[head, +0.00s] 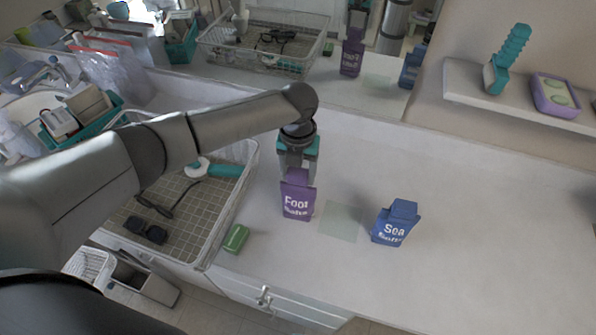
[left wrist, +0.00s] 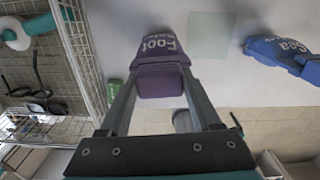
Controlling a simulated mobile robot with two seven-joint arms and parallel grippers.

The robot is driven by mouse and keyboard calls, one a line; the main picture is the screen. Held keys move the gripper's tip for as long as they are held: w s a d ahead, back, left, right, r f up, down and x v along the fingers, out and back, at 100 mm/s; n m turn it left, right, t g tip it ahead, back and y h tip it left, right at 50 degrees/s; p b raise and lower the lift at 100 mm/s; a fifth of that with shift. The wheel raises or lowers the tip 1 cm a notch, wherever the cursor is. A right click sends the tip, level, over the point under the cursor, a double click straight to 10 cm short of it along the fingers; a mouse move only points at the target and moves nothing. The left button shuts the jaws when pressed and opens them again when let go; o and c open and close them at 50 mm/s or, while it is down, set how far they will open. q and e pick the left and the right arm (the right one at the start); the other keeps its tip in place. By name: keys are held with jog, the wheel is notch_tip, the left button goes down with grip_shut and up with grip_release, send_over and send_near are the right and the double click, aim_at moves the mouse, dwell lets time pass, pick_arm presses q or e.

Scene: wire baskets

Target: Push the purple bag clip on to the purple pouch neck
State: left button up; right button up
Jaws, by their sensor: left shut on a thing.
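The purple pouch (head: 297,203), lettered "Foot Salts", stands upright on the white counter; it also shows in the left wrist view (left wrist: 163,48). My left gripper (head: 298,168) points down right above it. In the left wrist view its fingers (left wrist: 160,88) are closed on a darker purple block, the purple bag clip (left wrist: 161,82), at the pouch's top. The clip is lined up with the neck and looks in contact with it. The neck is mostly hidden, and I cannot tell how far the clip sits on it. My right gripper is out of view.
A blue "Sea Salts" pouch (head: 396,224) stands to the right, past a pale green square (head: 341,221). A wire basket (head: 228,217) with glasses is on the left, beside a green block (head: 236,239). A shelf (head: 462,88) is at upper right. The right counter is clear.

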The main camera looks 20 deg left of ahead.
pick_arm(q)
jog(key=shift+f+b, duration=0.65)
jog(key=shift+f, duration=0.4)
jog(key=shift+s, duration=0.1)
jog(key=o, duration=1.2)
jog(key=shift+o, duration=0.9)
jog(key=shift+f, duration=0.1)
jog(key=shift+r+p, duration=3.95)
jog(key=shift+r, duration=0.25)
